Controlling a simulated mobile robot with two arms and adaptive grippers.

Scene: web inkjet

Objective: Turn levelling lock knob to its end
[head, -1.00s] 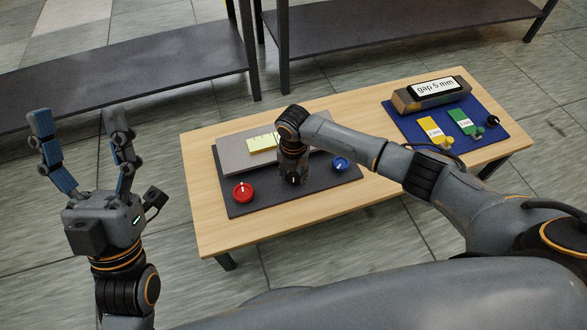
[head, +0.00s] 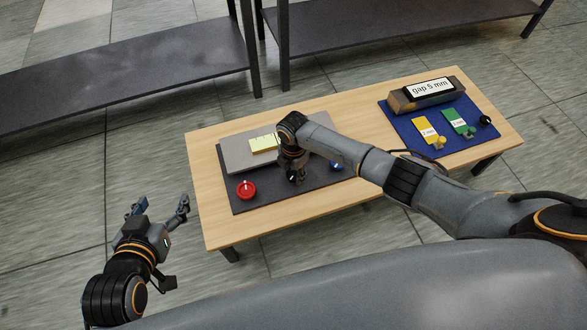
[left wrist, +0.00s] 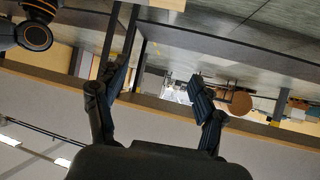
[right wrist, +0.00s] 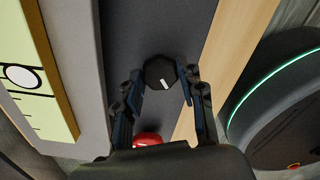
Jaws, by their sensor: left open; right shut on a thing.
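A black knob (right wrist: 160,72) with a white mark stands on the dark plate (head: 246,206), between a red knob (head: 246,189) and a blue knob (head: 336,167). My right gripper (head: 296,177) points down at the black knob. In the right wrist view its two fingers (right wrist: 160,88) are closed in on the knob's sides. The red knob shows partly there (right wrist: 147,139), behind the gripper body. My left gripper (head: 160,205) is open and empty, off the table's left side; its spread fingers (left wrist: 155,88) also show in the left wrist view.
A grey block with a yellow-green scale label (head: 264,143) lies behind the knobs. On the right, a blue mat (head: 408,131) holds a yellow tag (head: 425,130), a green tag (head: 458,121) and a "gap 5 mm" display (head: 432,88). Dark shelves (head: 130,75) stand behind.

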